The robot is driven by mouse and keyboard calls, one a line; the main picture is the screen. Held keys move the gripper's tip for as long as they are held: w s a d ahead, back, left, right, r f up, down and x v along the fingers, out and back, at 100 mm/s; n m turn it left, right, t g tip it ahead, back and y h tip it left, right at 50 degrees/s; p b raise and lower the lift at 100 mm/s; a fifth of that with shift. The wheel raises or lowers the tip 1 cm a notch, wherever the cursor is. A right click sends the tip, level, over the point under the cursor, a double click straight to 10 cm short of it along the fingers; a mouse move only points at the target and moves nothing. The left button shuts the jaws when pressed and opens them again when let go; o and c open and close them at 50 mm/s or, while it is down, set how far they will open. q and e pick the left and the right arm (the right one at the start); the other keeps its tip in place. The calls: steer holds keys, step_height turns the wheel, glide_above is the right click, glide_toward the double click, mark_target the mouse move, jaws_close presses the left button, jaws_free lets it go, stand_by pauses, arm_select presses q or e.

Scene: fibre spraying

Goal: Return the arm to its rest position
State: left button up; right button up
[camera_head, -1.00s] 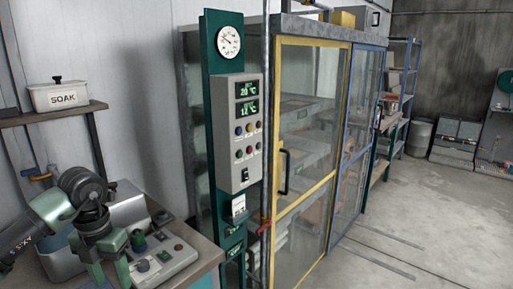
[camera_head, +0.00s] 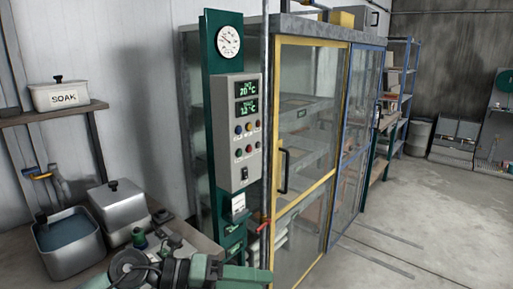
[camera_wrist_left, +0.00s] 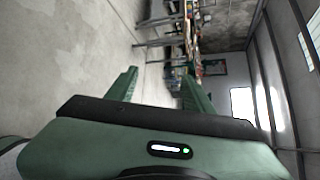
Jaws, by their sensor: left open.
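My left arm (camera_head: 165,270) shows at the bottom edge of the head view, its dark joint and green links in front of the bench. Its fingertips cannot be made out clearly there. In the left wrist view my left gripper (camera_wrist_left: 158,76) is open, with two green fingers spread apart and nothing between them. The fingers point out over the floor and into the room. My right gripper is in neither view.
A bench with a water-filled metal basin (camera_head: 70,240) and lidded metal box (camera_head: 117,204) stands at left. A SOAK tub (camera_head: 60,95) sits on the shelf above. A control panel (camera_head: 243,165) and glazed cabinet (camera_head: 305,150) stand ahead. Floor (camera_head: 420,215) is clear at right.

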arm_select(q)
step_height(320, 180, up, 9)
steer(key=w+a+n+t+h, duration=0.15)
steer(key=n+t+h, duration=0.25)
steer(key=n+t, duration=0.7)
steer(key=w+a+f+n+t+y, duration=0.3)
steer(key=a+n+t+y, duration=0.5)
steer(key=n, duration=0.4)
steer(key=s+a+f+n+g+y, duration=0.25)
steer(key=a+f+n+y, duration=0.2)
steer(key=f, duration=0.25)
steer(key=s+a+f+n+g+y, duration=0.1)
steer(key=a+f+n+g+y, duration=0.25)
steer(key=f+n+y, duration=0.35)
steer(key=s+a+f+n+g, duration=0.1)
steer(key=s+f+g, duration=0.5)
steer(key=s+f, duration=0.45)
steer(key=s+a+f+n+g, duration=0.1)
steer(key=s+f+g, duration=0.55)
steer(key=s, duration=0.75)
step_height(320, 180, down, 27)
steer(key=s, duration=0.1)
steer(key=s+a+f+g, duration=0.1)
steer(key=s+a+f, duration=0.2)
steer(key=s+f, duration=1.3)
steer(key=shift+s+h, duration=0.35)
steer(key=shift+s, duration=0.1)
